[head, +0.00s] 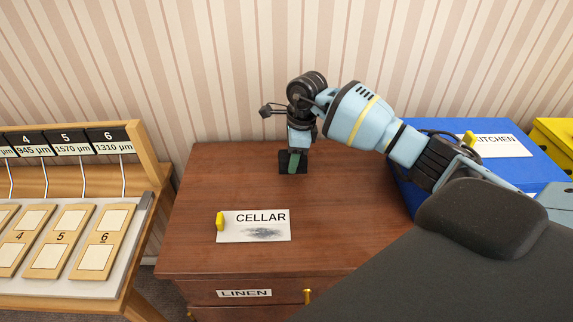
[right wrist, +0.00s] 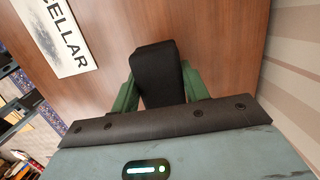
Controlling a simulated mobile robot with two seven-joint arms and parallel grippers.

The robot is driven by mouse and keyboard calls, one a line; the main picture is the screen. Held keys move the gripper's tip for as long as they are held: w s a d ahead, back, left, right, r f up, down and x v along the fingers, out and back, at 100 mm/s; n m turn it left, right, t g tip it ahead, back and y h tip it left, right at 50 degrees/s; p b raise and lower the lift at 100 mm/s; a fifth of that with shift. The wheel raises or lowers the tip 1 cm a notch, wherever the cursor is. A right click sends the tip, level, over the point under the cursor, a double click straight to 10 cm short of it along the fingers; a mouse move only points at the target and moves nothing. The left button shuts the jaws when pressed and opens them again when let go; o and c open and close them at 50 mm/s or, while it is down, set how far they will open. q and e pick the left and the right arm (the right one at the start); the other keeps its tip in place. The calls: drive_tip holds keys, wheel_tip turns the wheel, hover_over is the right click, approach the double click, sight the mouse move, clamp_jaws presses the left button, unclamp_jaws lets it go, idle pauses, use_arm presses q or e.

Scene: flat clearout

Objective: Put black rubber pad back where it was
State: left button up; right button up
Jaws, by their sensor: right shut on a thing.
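The black rubber pad (right wrist: 158,75) is between the two green fingers of my right gripper (right wrist: 165,85), which is shut on it. In the head view the right gripper (head: 293,160) points down at the back of a brown wooden dresser top (head: 225,175), with the dark pad (head: 284,166) at its fingertips. The pad is at or just above the wood; I cannot tell whether it touches. A white CELLAR card (head: 254,226) with a grey smudge and a yellow clip lies nearer the front, apart from the pad. My left gripper is not in view.
A blue box (head: 540,165) with a KITCHEN card stands to the right, a yellow box (head: 555,140) beyond it. A rack of numbered wooden tags (head: 62,240) stands left. A striped wall (head: 210,70) is close behind. The dresser's left side is clear.

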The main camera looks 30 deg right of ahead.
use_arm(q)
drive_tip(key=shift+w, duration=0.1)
use_arm(e)
drive_tip(key=shift+w+r, duration=0.1)
drive_tip(key=shift+r, duration=0.05)
